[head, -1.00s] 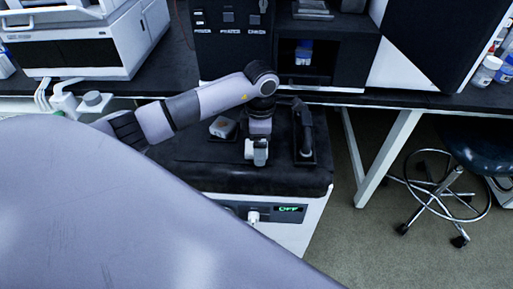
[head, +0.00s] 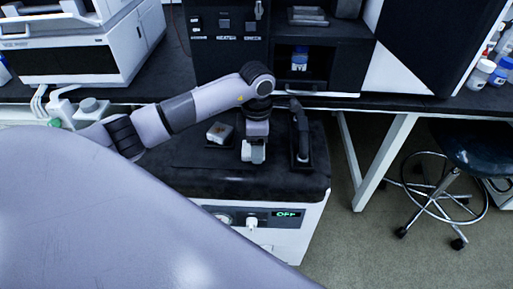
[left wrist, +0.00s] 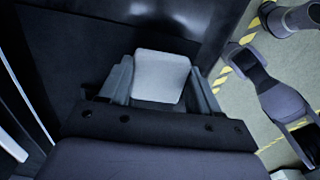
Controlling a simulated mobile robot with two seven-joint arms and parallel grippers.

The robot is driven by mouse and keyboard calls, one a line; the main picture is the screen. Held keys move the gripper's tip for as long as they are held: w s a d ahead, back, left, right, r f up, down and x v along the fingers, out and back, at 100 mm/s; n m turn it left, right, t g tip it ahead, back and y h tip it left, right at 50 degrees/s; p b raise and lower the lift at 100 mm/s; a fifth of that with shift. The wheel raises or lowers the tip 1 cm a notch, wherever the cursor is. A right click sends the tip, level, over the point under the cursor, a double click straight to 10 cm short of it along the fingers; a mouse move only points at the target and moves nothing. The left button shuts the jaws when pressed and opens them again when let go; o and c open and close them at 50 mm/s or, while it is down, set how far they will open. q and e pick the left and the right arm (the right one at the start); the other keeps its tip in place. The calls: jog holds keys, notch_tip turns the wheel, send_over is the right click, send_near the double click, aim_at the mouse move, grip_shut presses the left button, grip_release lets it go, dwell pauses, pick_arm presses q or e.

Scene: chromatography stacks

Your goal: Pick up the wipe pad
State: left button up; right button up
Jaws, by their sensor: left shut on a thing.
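The wipe pad (left wrist: 160,77) is a pale, squarish pad with rounded corners, in the middle of the left wrist view. My left gripper (left wrist: 161,88) has one finger on each side of it and is shut on it. In the head view my left gripper (head: 253,155) points down over the black top of the low white cabinet (head: 245,183). The pad is hard to tell from the gripper there, and I cannot tell whether it touches the top. My right gripper is not in view.
A small white-and-brown block (head: 219,132) sits just left of the gripper. A black upright tool in a holder (head: 300,135) stands close to its right. Behind is a bench with a black instrument (head: 228,45). The cabinet top's front strip is clear.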

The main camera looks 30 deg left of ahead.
pick_arm(q)
notch_tip(320, 180, up, 18)
jog(key=p, duration=0.1)
jog(key=shift+r, duration=0.25)
jog(key=shift+o, duration=1.1)
jog(key=shift+c, duration=0.7)
jog(key=shift+f+p, duration=0.1)
jog(key=shift+p, duration=0.2)
